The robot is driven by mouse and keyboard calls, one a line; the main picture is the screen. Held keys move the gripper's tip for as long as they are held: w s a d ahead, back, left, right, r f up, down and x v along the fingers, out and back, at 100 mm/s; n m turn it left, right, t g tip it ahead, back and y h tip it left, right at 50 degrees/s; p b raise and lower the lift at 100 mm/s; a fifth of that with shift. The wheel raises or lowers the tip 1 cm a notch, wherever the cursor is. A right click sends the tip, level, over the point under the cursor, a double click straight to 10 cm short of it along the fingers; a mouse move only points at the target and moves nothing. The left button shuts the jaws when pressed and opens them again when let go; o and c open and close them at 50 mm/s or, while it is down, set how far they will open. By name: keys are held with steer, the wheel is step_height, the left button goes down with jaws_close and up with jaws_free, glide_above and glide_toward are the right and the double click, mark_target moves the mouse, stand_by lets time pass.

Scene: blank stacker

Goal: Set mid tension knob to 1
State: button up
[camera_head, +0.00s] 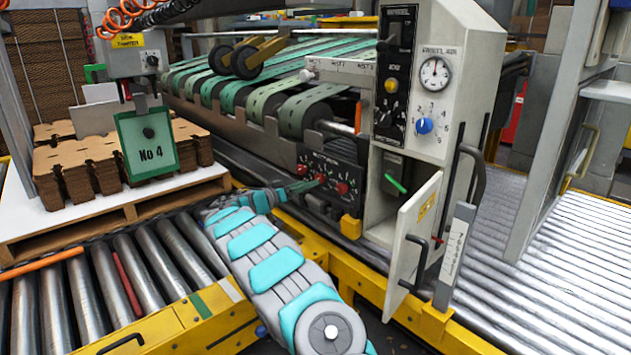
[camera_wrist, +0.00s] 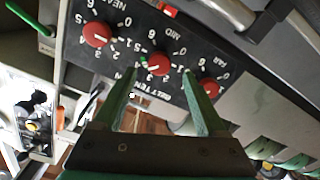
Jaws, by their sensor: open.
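The dark belt tension panel (camera_head: 328,165) on the machine's side carries three red knobs in a row. In the wrist view the panel is seen tilted and partly upside down. The mid knob (camera_wrist: 158,63) is in the middle, between the near knob (camera_wrist: 97,34) and the far knob (camera_wrist: 210,87). My gripper (camera_wrist: 160,74) is open, its two green fingers pointing at the panel. The fingertips appear on either side of the mid knob; contact cannot be told. A small green mark shows at this knob's edge; its exact setting is unclear. In the head view my gripper (camera_head: 303,187) reaches the panel from the left.
An open cabinet door (camera_head: 413,235) stands right of the panel. A yellow block (camera_head: 350,227) sits below it. A control column (camera_head: 428,75) with dials rises above. Rollers (camera_head: 130,270) and a yellow rail (camera_head: 370,285) lie around my arm.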

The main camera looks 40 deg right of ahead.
mark_target(321, 178)
steer(key=d, duration=0.4)
steer(key=shift+w+d, duration=0.15)
steer(key=shift+d, duration=0.15)
jaws_close()
stand_by(0.4)
